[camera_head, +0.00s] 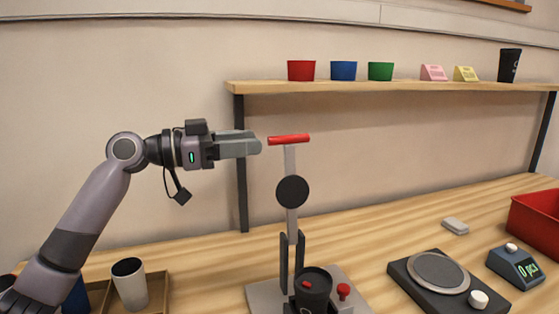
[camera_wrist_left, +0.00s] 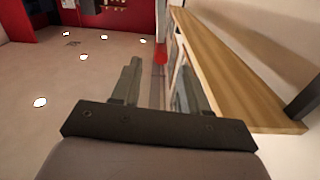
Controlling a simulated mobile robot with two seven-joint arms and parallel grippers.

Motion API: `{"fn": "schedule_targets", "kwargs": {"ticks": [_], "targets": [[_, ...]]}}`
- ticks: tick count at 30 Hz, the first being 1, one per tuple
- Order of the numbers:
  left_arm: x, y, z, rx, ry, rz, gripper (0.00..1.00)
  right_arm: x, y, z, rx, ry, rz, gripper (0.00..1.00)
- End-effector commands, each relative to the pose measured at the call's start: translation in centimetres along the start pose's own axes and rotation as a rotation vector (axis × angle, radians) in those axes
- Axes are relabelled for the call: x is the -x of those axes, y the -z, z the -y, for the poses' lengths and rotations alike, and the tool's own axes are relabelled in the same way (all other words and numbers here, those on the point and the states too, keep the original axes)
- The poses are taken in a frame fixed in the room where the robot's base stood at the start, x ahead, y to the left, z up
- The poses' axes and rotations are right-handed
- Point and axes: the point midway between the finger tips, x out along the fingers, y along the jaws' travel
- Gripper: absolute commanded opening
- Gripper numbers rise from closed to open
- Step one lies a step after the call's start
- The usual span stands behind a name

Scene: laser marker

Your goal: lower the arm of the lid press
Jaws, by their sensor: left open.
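The lid press stands on the table with its grey lever arm (camera_head: 291,222) raised upright. A red crossbar handle (camera_head: 289,140) tops the arm, and a black disc (camera_head: 292,192) sits midway up it. A black cup (camera_head: 312,292) stands at the press's grey base plate (camera_head: 262,297). My left gripper (camera_head: 258,147) is level with the handle, just left of it, and looks apart from it. In the left wrist view my gripper (camera_wrist_left: 160,82) is open and empty, with the red handle (camera_wrist_left: 161,54) ahead of the fingertips. My right gripper is not in view.
A wooden shelf (camera_head: 420,87) with coloured cups is behind the press. A black scale-like plate (camera_head: 425,290), a blue counter device (camera_head: 515,268) and a red bin (camera_head: 540,222) are at right. A compartment tray with a white cup (camera_head: 130,285) is at left.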

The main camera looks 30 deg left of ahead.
Motion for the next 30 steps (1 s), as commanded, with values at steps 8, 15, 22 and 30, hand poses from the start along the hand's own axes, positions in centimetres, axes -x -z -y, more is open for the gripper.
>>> {"fn": "schedule_targets", "kwargs": {"ticks": [8,15,22,30], "targets": [[-2.0,0.1,0.0,0.001,-0.001,-0.001,0.44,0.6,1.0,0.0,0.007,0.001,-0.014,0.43],[-5.4,0.0,0.0,0.002,0.000,-0.002,0.44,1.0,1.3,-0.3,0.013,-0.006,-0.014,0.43],[-7.1,-0.2,0.0,0.001,0.001,0.000,0.44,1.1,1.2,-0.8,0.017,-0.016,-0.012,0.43],[-7.2,-0.3,0.0,0.001,0.001,0.001,0.38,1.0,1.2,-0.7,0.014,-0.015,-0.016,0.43]]}}
